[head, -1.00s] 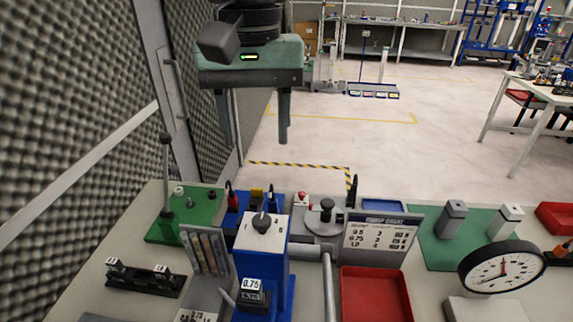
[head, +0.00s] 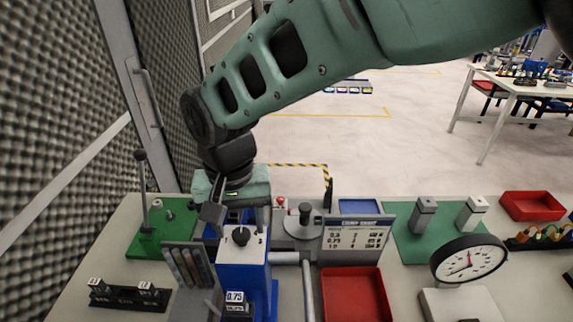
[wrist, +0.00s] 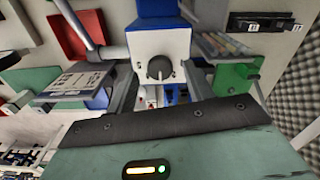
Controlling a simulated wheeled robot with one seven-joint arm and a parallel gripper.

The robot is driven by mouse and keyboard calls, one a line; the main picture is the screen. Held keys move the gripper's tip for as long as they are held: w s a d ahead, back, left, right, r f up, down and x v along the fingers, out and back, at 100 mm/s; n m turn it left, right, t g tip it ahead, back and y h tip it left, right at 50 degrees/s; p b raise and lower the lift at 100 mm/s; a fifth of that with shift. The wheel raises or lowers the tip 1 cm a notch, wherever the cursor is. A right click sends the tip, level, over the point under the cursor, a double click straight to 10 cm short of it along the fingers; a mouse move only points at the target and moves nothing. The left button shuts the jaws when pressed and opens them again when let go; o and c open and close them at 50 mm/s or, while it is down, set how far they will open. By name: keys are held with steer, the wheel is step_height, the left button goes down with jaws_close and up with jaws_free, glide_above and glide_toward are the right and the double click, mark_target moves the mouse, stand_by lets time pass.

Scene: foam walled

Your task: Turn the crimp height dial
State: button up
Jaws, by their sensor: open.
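The crimp height dial is a small black knob (head: 241,236) on the white top plate of the blue press (head: 243,281). In the wrist view the dial (wrist: 160,68) is near the middle, with a light pointer line on it. My gripper (head: 240,214) is above and behind the press top in the head view, pointing down. In the wrist view its two grey fingers (wrist: 160,76) are spread, one on each side of the dial, with nothing between them that they touch. Whether the fingertips reach the dial's height I cannot tell.
A 0.75 label block (head: 236,305) is at the press front. A lever bar (head: 308,290), a red tray (head: 355,295) and a height chart (head: 356,238) stand to the right.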

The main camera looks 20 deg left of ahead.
steer(key=shift+f, duration=0.85)
steer(key=c, duration=1)
steer(key=n, duration=0.4)
steer(key=shift+w, duration=0.1)
steer(key=shift+n+b, duration=0.3)
steer(key=shift+n, duration=1.5)
steer(key=shift+r, duration=0.1)
steer(key=o, duration=1)
